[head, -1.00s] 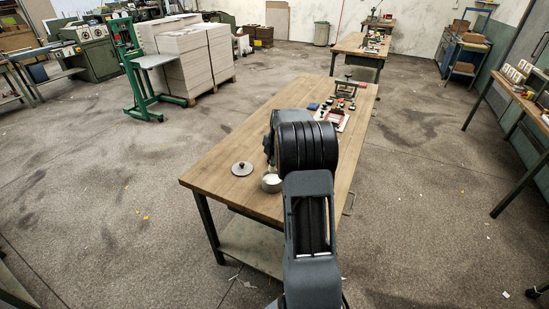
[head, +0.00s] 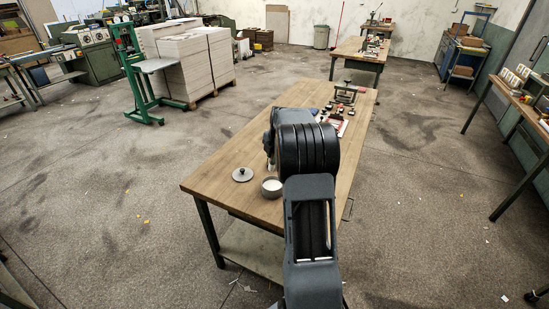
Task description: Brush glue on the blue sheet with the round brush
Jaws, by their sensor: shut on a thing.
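My gripper (head: 269,158) is mostly hidden behind my dark wrist and forearm. Only its left edge shows, low over the workbench (head: 222,178), close behind the glue pot. It is shut on the round brush, of which at most a small pale bit shows; its tilt cannot be told. The open round pot (head: 272,187) with white contents stands upright near the bench's front end.
A small press (head: 345,93) and several small dark items (head: 335,113) on a red-and-white board stand at the bench's far end. The bench's left side is clear. A green lifting stand (head: 140,80) and pallet stacks (head: 185,60) stand left, with bare floor between.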

